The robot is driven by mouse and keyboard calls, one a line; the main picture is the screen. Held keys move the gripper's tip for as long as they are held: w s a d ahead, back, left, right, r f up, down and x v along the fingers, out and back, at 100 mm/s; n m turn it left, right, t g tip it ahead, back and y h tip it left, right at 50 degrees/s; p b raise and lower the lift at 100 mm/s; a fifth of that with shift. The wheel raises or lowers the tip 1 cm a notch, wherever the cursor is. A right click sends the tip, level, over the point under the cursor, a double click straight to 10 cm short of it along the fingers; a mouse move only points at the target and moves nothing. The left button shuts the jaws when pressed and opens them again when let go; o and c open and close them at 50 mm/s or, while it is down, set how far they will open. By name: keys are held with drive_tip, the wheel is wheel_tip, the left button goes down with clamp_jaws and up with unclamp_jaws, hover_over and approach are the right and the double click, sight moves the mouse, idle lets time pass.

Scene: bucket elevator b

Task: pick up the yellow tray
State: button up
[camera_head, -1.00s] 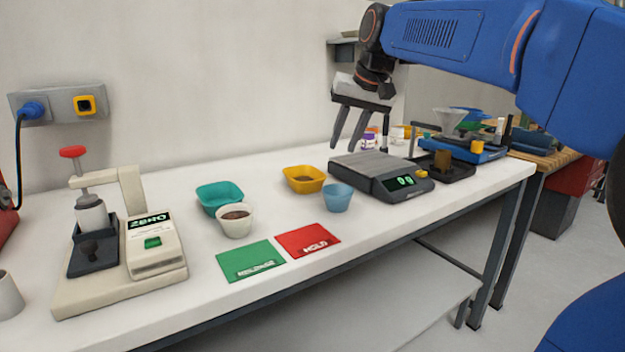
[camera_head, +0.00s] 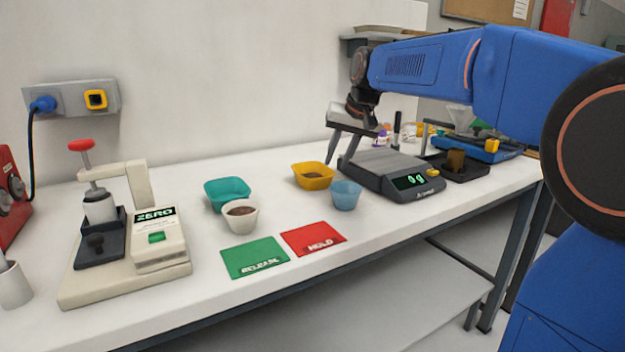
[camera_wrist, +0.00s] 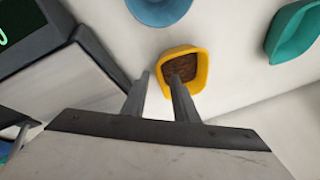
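The yellow tray (camera_head: 314,175) stands on the white table near the wall, between the teal tray and the scale. It holds something brown. In the wrist view the yellow tray (camera_wrist: 205,60) lies just beyond my fingertips, with the brown content between and behind them. My gripper (camera_head: 337,160) is above the table, just right of the tray, pointing down. In the wrist view my gripper (camera_wrist: 162,78) shows its two fingers apart with nothing held between them. The tips overlap the tray's near side in that view; I cannot tell whether they touch it.
A blue cup (camera_head: 346,195) stands close in front of the tray. The scale (camera_head: 390,168) is to the right, the teal tray (camera_head: 227,193) and a white cup (camera_head: 240,215) to the left. Green (camera_head: 255,258) and red (camera_head: 313,239) cards lie in front.

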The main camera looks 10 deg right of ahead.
sight(331, 171)
drive_tip(key=shift+x, duration=3.1)
drive_tip(key=shift+w+a+r, duration=0.1)
drive_tip(key=shift+w+a, duration=0.05)
drive_tip(key=shift+c, duration=0.4)
clamp_jaws()
